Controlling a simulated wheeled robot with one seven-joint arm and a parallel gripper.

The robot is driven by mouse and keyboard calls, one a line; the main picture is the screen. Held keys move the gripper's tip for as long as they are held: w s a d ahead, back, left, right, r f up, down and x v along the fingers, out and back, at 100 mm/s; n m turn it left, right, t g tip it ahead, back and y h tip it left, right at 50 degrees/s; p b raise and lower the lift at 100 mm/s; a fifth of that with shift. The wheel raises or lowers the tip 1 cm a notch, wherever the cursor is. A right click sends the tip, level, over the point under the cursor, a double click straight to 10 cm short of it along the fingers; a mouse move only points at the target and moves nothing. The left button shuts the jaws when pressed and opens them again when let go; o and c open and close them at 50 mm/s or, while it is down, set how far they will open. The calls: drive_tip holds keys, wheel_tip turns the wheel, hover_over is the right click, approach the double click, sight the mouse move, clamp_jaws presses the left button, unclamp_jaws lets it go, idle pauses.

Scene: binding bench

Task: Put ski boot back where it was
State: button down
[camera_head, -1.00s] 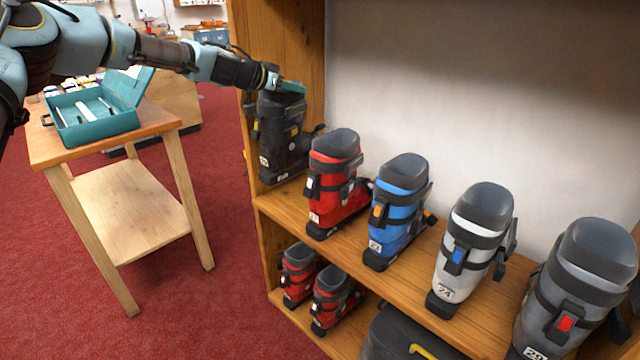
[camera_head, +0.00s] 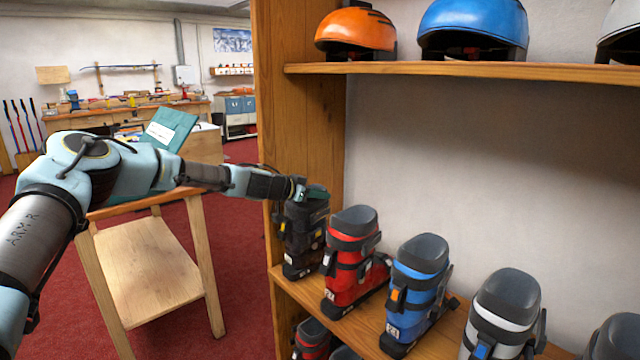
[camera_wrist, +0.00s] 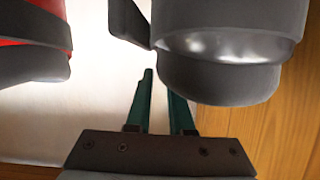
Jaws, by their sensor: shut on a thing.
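A black ski boot (camera_head: 303,240) is upright at the far left end of the wooden boot shelf, beside the side panel. Its sole looks to be on or just over the board; I cannot tell which. My gripper (camera_head: 316,192) reaches in from the left and is shut on the top of this boot. In the wrist view the two teal fingers (camera_wrist: 162,103) lie against the dark grey cuff of the boot (camera_wrist: 225,75), which partly covers the right finger. What lies between the fingertips is hard to see.
A red boot (camera_head: 352,265) stands close to the right, then a blue boot (camera_head: 415,290) and a white-grey boot (camera_head: 503,310). The side panel (camera_head: 300,110) is close on the left. Helmets sit on the upper shelf (camera_head: 450,69). A wooden table (camera_head: 150,270) stands left.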

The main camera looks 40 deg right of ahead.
drive_tip(key=c, duration=0.8)
unclamp_jaws()
drive_tip(key=shift+f, duration=0.15)
drive_tip(key=shift+a, duration=0.1)
drive_tip(key=b+v, duration=0.3)
drive_tip(key=v, duration=0.8)
drive_tip(key=shift+a, duration=0.4)
